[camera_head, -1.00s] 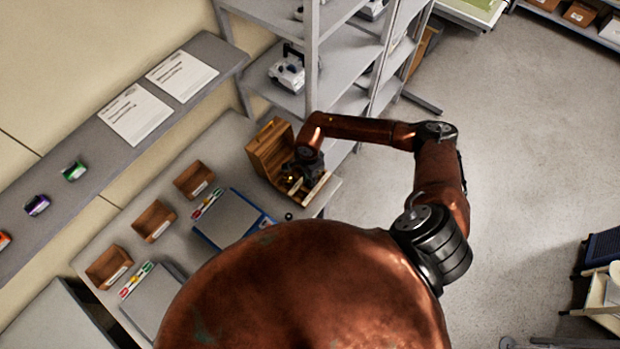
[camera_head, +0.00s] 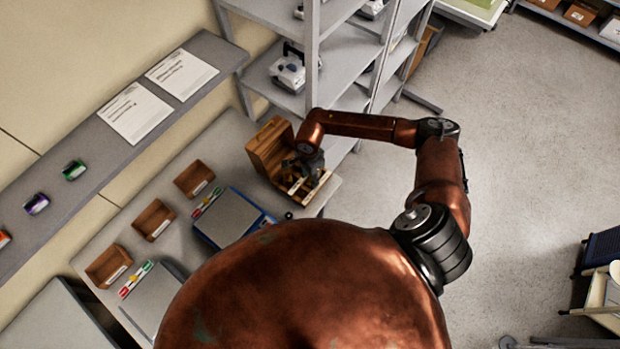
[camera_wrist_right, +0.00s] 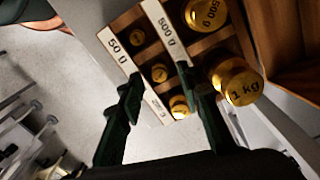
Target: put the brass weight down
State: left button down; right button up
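Several brass weights sit in the slots of a wooden case (camera_head: 262,157) on the bench. The right wrist view shows small weights (camera_wrist_right: 159,73) in one row, with a 500 g weight (camera_wrist_right: 208,14) and a 1 kg weight (camera_wrist_right: 240,88) beside them. My right gripper (camera_wrist_right: 157,78) is over the case, its dark fingers apart, with small weights visible beyond the gap. I see no weight held between the fingers. In the head view the right gripper (camera_head: 300,172) partly covers the case's inside. Which weight the task means cannot be told. My left gripper is out of view.
White labels (camera_wrist_right: 122,50) mark the slot rows. A blue-edged scale (camera_head: 228,217) and a small dark knob-like item (camera_head: 289,215) are beside the case. Small wooden boxes (camera_head: 194,179) line the bench. A metal shelf rack (camera_head: 312,60) stands close behind the case.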

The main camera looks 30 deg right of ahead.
aim_at(309, 180)
notch_tip(309, 180, up, 11)
jog(key=b, duration=0.2)
jog(key=shift+b, duration=0.3)
jog(key=shift+c, duration=0.3)
dwell(0.7)
